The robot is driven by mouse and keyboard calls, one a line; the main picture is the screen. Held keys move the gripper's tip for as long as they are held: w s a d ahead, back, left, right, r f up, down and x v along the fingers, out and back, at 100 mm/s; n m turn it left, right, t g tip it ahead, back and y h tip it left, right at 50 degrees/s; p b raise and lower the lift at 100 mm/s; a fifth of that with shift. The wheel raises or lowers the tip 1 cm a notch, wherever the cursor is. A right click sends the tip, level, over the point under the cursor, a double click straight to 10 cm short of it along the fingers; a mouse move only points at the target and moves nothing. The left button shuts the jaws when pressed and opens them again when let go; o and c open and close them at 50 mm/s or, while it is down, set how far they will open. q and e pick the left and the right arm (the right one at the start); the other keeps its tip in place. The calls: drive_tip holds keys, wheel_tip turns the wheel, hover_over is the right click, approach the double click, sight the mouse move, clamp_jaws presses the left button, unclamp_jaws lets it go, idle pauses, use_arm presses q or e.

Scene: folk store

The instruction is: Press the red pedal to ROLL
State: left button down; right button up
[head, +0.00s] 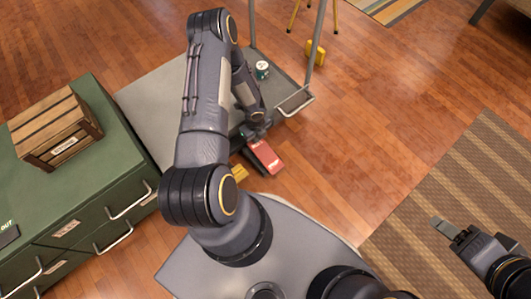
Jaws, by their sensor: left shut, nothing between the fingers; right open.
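The red pedal (266,157) sticks out low at the near edge of a grey flat cart (150,106), just above the wood floor. Its pale marking is too small to read. My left gripper (256,135) is shut and empty at the pedal's far end, reaching down from above. The forearm hides part of the cart edge, and I cannot tell whether the fingertips touch the pedal. My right gripper (446,230) is open and empty over the striped rug at the lower right, far from the pedal.
A small yellow block (240,172) sits left of the pedal. A can (262,70) stands on the cart near its upright handle (318,42). A green cabinet (88,185) bearing a wooden crate (56,126) stands at left. Floor right of the cart is clear up to the rug (440,180).

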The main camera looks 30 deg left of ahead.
use_arm(q)
drive_tip(key=shift+f+b, duration=0.8)
drive_tip(key=shift+f, duration=0.2)
wheel_tip(320, 180, up, 9)
drive_tip(key=p, duration=0.7)
drive_tip(key=shift+r, duration=0.1)
